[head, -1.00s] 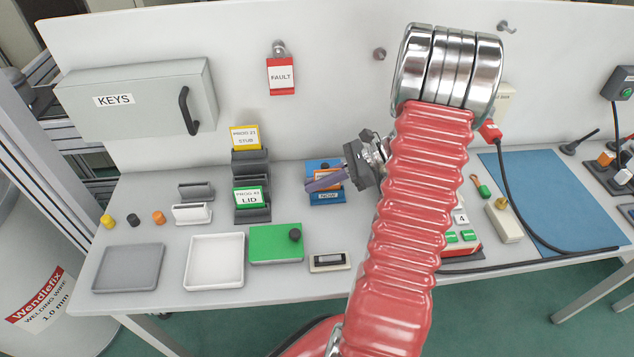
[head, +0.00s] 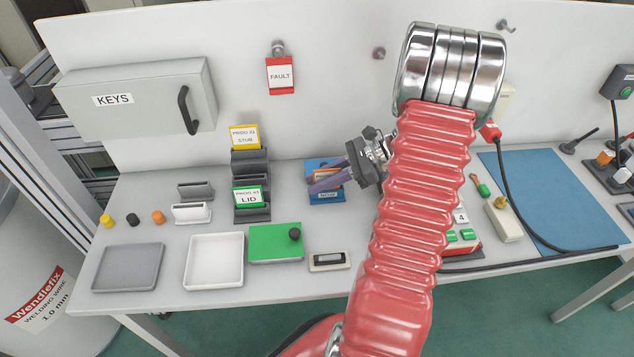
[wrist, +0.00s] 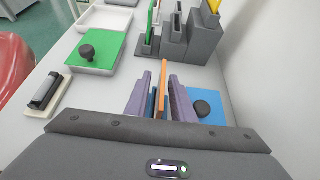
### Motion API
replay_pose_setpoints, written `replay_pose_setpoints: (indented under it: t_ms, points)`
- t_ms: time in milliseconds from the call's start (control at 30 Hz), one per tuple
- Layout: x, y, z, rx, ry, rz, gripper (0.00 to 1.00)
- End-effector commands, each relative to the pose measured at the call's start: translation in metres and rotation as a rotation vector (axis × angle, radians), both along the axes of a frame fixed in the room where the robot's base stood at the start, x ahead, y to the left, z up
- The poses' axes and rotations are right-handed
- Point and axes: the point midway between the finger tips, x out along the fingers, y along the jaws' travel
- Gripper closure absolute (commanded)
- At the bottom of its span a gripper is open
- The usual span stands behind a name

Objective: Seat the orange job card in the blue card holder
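The blue card holder (head: 318,164), with a NOW label on its front, stands on the bench near the back. The orange job card (wrist: 163,88) stands upright between my fingers at the holder, and its edge faces the wrist camera. In the head view my fingers cover most of it. My gripper (head: 318,185) is open, with its purple fingers on either side of the card. In the wrist view a gap shows between the left finger and the card, and the right finger is close beside it. The card's lower edge is hidden, so how deep it sits cannot be told.
A dark stepped rack (head: 252,214) with yellow and green cards stands left of the holder. A green box with a black knob (head: 294,235) and a small cream block (head: 330,261) lie in front. A round black knob (wrist: 202,108) shows by the holder.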

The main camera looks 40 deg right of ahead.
Motion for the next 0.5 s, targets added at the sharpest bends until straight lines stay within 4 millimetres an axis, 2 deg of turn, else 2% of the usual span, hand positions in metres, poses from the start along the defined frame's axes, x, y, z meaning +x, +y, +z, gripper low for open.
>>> replay_pose_setpoints:
  t_ms: [500]
  points:
    - [-0.042, -0.062, 0.040, -0.002, 0.000, -0.004, 0.78]
